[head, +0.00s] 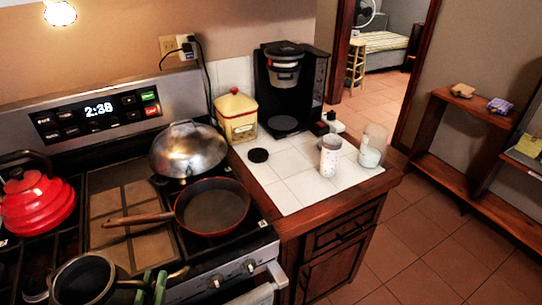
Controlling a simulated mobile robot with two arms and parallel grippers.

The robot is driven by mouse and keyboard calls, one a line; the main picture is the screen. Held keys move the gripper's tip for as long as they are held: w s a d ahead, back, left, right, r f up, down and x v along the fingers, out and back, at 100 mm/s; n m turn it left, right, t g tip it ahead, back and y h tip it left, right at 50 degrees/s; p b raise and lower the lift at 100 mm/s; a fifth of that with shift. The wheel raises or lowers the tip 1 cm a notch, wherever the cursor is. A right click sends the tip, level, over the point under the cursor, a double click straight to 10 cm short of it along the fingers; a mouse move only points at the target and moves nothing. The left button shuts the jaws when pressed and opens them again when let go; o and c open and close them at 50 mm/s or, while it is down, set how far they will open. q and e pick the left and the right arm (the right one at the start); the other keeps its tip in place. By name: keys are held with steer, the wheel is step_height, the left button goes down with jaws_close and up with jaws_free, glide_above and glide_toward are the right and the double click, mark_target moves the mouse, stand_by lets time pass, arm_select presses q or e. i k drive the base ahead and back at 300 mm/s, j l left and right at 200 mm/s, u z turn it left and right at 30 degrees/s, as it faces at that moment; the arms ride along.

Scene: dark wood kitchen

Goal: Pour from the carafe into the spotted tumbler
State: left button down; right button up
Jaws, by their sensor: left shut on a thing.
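The carafe (84,281) is a dark, open-topped vessel with a lighter rim at the bottom left of the head view, cut off by the lower edge. Its inside looks dark, and I cannot tell how full it is. My left gripper (154,287), with green fingers, is shut on the carafe at its right side, near the handle. The spotted tumbler (330,158) is pale and stands upright on the white tiled counter to the right of the stove, well apart from the carafe. My right gripper is not in view.
A clear glass with white contents (371,150) stands just right of the tumbler. A coffee maker (288,85) and yellow canister (236,116) stand behind. The stove holds a red-rimmed pan (212,207), a domed lidded pan (188,150) and a red kettle (36,203). The front counter tiles are clear.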

mark_target(330, 157)
steer(key=i+l+u, duration=0.15)
steer(key=l+u, duration=0.25)
steer(key=l, duration=0.2)
steer(key=i+l+u, duration=0.1)
steer(key=l+u, duration=0.3)
steer(key=l, duration=1.05)
steer(key=i+l, duration=0.1)
steer(key=l, duration=0.75)
steer(key=j+z, duration=0.55)
steer(key=z, duration=0.2)
steer(key=k+j+z, duration=0.15)
steer(key=z, duration=0.25)
steer(key=j, duration=0.15)
